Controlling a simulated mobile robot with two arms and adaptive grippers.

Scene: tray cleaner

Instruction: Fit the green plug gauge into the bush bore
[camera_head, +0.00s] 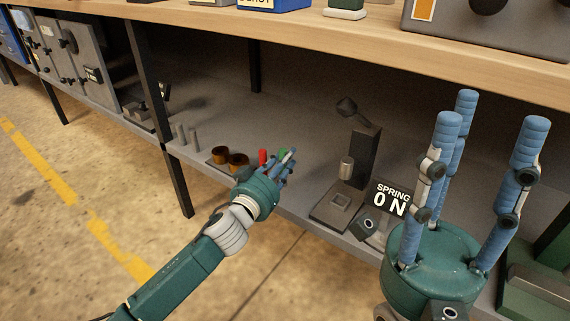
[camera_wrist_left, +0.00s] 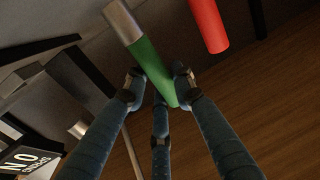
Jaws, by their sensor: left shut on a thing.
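The green plug gauge (camera_wrist_left: 152,68) has a silver metal end and a green handle. My left gripper (camera_head: 285,163) is shut on the green handle, and the silver end points away from the fingers in the left wrist view. In the head view only a bit of the green gauge (camera_head: 283,152) shows behind the fingers. Two brown bushes (camera_head: 219,154) stand on the lower shelf, left of my left gripper; which one is meant cannot be told. My right gripper (camera_head: 488,120) is open and empty at the right, its blue fingers spread and pointing up.
A red gauge (camera_head: 263,157) stands beside my left gripper; it also shows in the left wrist view (camera_wrist_left: 208,24). A dark press-like stand (camera_head: 361,160) and a "SPRING 0 N" display (camera_head: 391,200) are to the right. Grey pins (camera_head: 187,134) stand at the left. The wooden shelf (camera_head: 330,40) overhangs.

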